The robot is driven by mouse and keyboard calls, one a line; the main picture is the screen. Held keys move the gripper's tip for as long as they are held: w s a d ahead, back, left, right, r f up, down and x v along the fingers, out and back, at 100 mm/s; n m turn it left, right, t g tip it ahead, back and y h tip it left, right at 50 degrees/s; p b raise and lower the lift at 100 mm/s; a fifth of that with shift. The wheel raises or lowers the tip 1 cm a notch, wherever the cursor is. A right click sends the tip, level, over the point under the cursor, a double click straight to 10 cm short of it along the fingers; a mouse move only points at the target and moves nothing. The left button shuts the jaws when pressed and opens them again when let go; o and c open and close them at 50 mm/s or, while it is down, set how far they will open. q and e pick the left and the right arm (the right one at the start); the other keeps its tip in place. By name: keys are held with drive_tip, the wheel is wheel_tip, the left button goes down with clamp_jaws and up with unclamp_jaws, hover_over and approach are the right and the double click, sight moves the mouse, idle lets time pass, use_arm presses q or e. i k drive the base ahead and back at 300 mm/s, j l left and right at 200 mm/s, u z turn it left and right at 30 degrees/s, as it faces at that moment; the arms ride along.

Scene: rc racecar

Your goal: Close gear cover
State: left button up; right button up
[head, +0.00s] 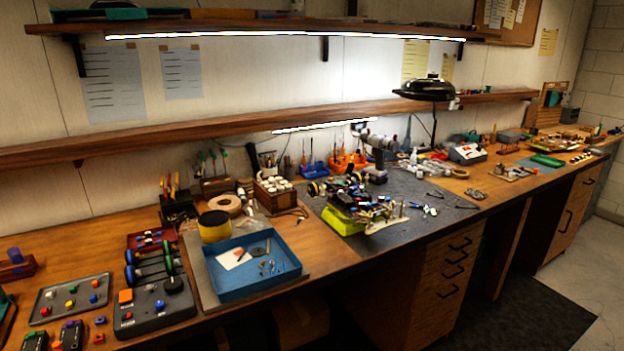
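The RC racecar (352,197) sits on the dark work mat (408,241) in the middle of the bench. It shows dark and blue parts on top and a bright yellow-green part (342,222) at its near left. The gear cover is too small to tell apart from the other parts, so I cannot see whether it is open or shut. Neither of my grippers is in view.
A blue tray (258,284) with small parts lies left of the mat, beside a yellow round container (214,226). Loose tools and small parts lie right of the car. A black lamp (428,88) hangs above. The mat's front is clear.

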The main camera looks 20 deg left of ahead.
sight(348, 168)
drive_tip(key=i+l+u, duration=0.1)
drive_tip(key=i+u, duration=0.15)
drive_tip(key=u, duration=0.2)
drive_tip(key=i+l+u, duration=0.15)
drive_tip(key=u, duration=0.25)
drive_tip(key=i+l+u, duration=0.2)
drive_tip(key=u, duration=0.25)
